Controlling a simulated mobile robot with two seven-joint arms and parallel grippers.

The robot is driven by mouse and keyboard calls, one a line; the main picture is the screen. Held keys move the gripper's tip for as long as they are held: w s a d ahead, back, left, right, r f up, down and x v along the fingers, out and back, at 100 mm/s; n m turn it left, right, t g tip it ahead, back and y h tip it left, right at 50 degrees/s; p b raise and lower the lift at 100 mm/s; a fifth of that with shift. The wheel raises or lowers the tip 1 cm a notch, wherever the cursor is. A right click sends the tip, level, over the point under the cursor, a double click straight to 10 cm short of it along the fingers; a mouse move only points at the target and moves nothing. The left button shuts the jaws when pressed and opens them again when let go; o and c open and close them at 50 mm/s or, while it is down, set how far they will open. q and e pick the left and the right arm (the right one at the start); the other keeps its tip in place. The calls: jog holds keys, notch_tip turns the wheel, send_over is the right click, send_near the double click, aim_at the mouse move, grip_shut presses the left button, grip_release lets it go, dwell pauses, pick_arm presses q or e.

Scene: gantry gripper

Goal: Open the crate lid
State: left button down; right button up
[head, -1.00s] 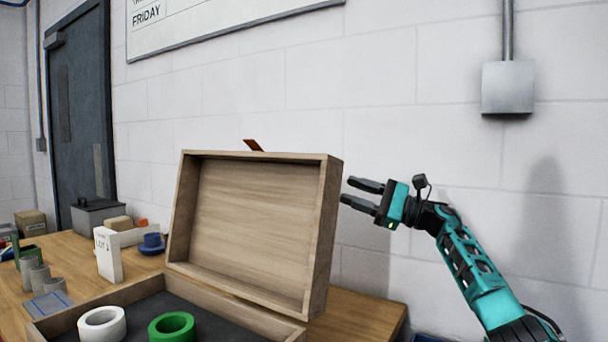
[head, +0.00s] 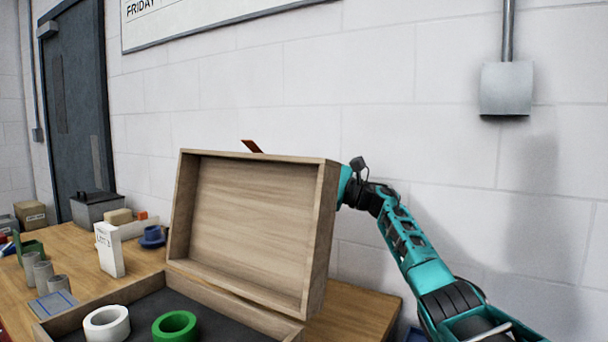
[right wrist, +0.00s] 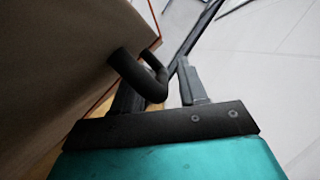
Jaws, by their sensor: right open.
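The wooden crate lid (head: 245,225) stands raised, its hollow inside facing me in the head view. It leans slightly back over the crate's rear edge. The crate base (head: 240,317) is open below it. My right gripper (right wrist: 160,80) is open behind the lid; in the head view the lid hides its fingers. In the right wrist view, the lid's brown outer face (right wrist: 50,65) fills the left side. A dark bent handle (right wrist: 138,72) projects from it towards the space between my fingers. I cannot tell whether they touch. My left gripper is not in view.
A white roll (head: 106,323) and a green roll (head: 175,325) lie in the crate. A white box (head: 109,250), a blue item (head: 152,237) and grey cylinders (head: 43,276) stand on the table (head: 355,315) at left. The wall is behind the lid.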

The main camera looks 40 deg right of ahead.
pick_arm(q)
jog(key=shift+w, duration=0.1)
pick_arm(e)
jog(key=shift+c, duration=0.2)
jog(key=c, duration=0.3)
grip_shut()
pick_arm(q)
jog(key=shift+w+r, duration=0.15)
pick_arm(e)
jog(key=shift+r, duration=0.1)
